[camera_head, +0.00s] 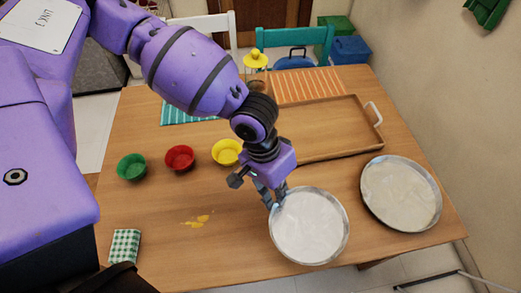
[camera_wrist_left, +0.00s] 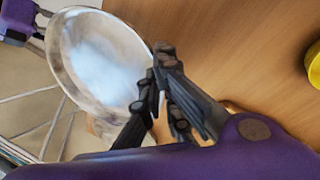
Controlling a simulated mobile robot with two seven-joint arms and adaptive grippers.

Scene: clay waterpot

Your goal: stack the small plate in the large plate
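The small plate (camera_head: 308,226) is a round silvery dish near the front edge of the table. It also shows in the left wrist view (camera_wrist_left: 100,58), with floor beyond its rim. My left gripper (camera_head: 273,196) comes down at the plate's upper left rim. Its dark fingers (camera_wrist_left: 157,68) are close together at the rim and appear shut on it. Whether the plate is lifted off the table cannot be told. The large plate (camera_head: 401,193) lies flat and empty to the right, apart from the small one.
Behind the plates is a wooden tray (camera_head: 335,130) with a light handle. Green (camera_head: 131,167), red (camera_head: 180,158) and yellow (camera_head: 227,152) bowls stand left of my gripper. A checked cloth (camera_head: 124,246) and a yellow spill (camera_head: 197,220) lie at the front left. A narrow gap separates the plates.

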